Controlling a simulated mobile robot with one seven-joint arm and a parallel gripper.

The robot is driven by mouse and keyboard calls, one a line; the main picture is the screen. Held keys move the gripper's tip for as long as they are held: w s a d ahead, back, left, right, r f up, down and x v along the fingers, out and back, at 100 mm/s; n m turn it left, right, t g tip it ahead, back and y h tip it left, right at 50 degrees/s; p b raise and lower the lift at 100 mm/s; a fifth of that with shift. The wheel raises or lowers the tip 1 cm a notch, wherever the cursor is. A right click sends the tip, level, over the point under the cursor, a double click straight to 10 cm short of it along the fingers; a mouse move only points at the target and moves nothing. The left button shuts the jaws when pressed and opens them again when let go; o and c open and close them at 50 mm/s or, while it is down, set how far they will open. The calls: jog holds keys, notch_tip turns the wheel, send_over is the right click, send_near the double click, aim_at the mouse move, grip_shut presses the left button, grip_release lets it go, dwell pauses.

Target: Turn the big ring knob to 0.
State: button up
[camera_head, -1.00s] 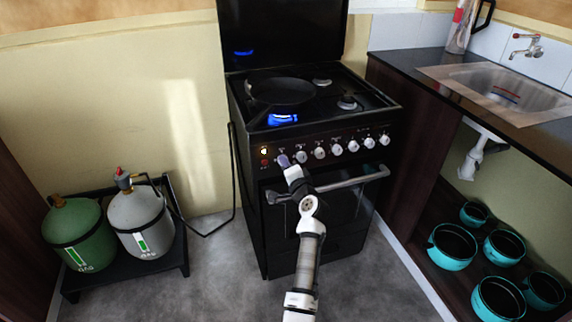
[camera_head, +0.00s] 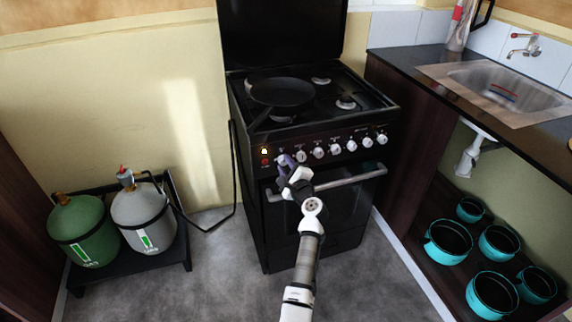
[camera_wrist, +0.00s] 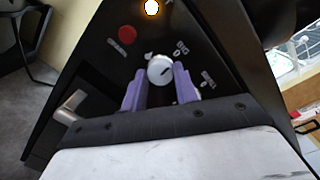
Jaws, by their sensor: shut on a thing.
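The stove (camera_head: 310,195) has a row of white knobs along its black front panel. The leftmost white knob (camera_wrist: 160,70) is between the purple fingers of my gripper (camera_wrist: 161,74) in the wrist view. The gripper is shut on it, one finger at each side. No flame shows at the front left burner under the black pan (camera_head: 281,92).
The oven handle (camera_head: 335,182) runs just below the knobs, close to my wrist. A red button (camera_wrist: 127,34) and a lit lamp (camera_wrist: 152,7) are beside the held knob. Gas cylinders (camera_head: 143,216) stand at left; teal pots (camera_head: 448,242) are under the counter at right.

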jog(key=shift+m, duration=0.5)
jog(key=o, duration=1)
jog(key=b+v, duration=0.1)
jog(key=v, duration=1.3)
jog(key=shift+w, duration=0.1)
